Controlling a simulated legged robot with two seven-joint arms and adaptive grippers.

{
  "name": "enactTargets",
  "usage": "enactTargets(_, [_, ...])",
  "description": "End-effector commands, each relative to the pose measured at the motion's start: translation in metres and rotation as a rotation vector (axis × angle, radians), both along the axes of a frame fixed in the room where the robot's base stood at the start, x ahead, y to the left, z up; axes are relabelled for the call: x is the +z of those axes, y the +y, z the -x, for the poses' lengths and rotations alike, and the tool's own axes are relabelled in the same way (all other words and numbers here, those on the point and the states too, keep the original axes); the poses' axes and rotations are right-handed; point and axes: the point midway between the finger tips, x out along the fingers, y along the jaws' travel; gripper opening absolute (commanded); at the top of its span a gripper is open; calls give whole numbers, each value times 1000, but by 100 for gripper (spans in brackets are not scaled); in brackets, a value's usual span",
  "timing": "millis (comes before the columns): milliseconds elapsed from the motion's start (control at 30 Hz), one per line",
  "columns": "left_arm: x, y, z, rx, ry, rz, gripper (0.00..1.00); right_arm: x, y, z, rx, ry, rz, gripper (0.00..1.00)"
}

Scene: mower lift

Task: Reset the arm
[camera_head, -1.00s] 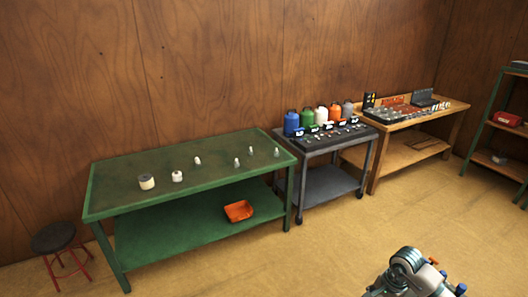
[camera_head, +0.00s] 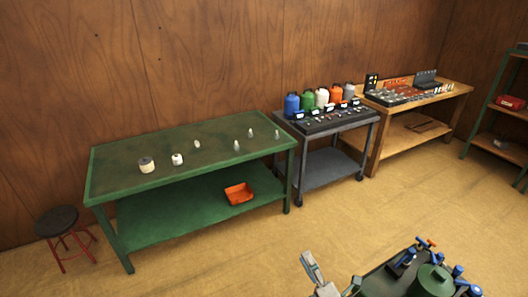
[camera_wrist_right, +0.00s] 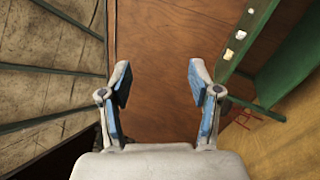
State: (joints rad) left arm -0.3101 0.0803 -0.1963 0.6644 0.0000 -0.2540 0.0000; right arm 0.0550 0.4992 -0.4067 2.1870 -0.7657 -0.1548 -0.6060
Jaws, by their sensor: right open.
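My right gripper (camera_head: 313,268) shows at the bottom edge of the head view, pointing up, with most of its arm cut off by the frame. In the right wrist view my right gripper (camera_wrist_right: 160,72) is open, its two blue-padded fingers apart with nothing between them. Beyond the fingers is the brown wood wall (camera_wrist_right: 160,30). My left gripper is not in view.
A green-topped unit with blue clamps (camera_head: 432,280) is at the bottom right. The green workbench (camera_head: 180,207) holds small white parts; an orange bin (camera_head: 239,193) is on its shelf. A stool (camera_head: 58,221) stands left. Open floor (camera_head: 400,205) lies between.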

Motion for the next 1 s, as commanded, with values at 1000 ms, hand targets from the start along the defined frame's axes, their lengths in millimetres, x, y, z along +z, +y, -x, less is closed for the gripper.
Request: enactTargets(1000, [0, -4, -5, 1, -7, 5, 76, -372, -86, 247, -1114, 1678, -1339, 62])
